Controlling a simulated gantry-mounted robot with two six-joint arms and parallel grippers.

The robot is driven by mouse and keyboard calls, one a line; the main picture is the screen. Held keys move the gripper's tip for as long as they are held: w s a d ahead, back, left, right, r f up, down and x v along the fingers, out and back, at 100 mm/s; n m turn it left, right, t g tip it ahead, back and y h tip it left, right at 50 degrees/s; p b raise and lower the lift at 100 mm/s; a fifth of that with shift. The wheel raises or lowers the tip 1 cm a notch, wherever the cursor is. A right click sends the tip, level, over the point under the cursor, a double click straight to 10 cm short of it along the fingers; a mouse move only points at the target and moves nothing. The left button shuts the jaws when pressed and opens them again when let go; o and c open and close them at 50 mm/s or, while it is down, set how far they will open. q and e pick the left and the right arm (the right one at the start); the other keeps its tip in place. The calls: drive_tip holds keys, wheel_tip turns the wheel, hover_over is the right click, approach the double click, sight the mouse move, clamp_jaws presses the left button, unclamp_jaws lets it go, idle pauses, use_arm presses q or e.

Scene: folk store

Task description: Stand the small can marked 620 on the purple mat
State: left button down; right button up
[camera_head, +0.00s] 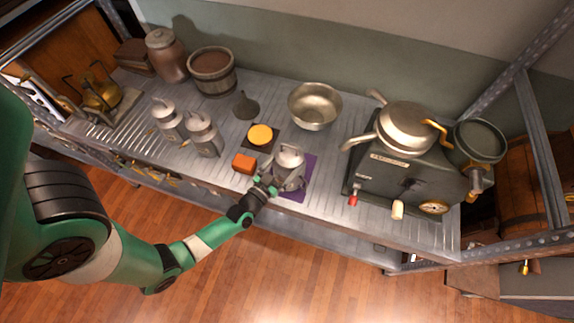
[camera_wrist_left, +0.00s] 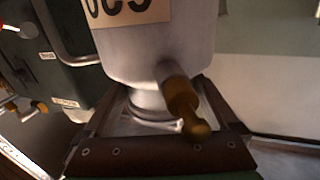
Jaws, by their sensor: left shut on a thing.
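The small grey metal can (camera_head: 289,157) is in my left gripper (camera_head: 285,182), over the purple mat (camera_head: 299,191) near the shelf's front edge. In the left wrist view the can (camera_wrist_left: 150,50) shows part of an upside-down label matching 620 and a brass-coloured spout or tap. The two fingers of my left gripper (camera_wrist_left: 155,112) are shut around its narrow end. The can looks about upright in the head view; whether its base touches the mat is hidden. My right gripper is not in view.
Two similar grey cans (camera_head: 203,136) stand further left. A metal bowl (camera_head: 315,107) is behind, and a green stove (camera_head: 403,178) stands close on the right.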

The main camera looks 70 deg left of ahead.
use_arm(q)
drive_tip(key=shift+f, duration=0.7)
drive_tip(key=shift+r, duration=0.2)
drive_tip(key=shift+f, duration=0.15)
unclamp_jaws()
drive_tip(key=shift+f, duration=0.1)
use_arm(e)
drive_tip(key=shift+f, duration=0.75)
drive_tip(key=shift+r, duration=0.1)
use_arm(q)
drive_tip(key=shift+s+r, duration=0.1)
drive_tip(key=shift+r, duration=0.2)
drive_tip(key=p+v, duration=0.3)
drive_tip(key=v, duration=0.9)
drive_tip(key=shift+f, duration=0.2)
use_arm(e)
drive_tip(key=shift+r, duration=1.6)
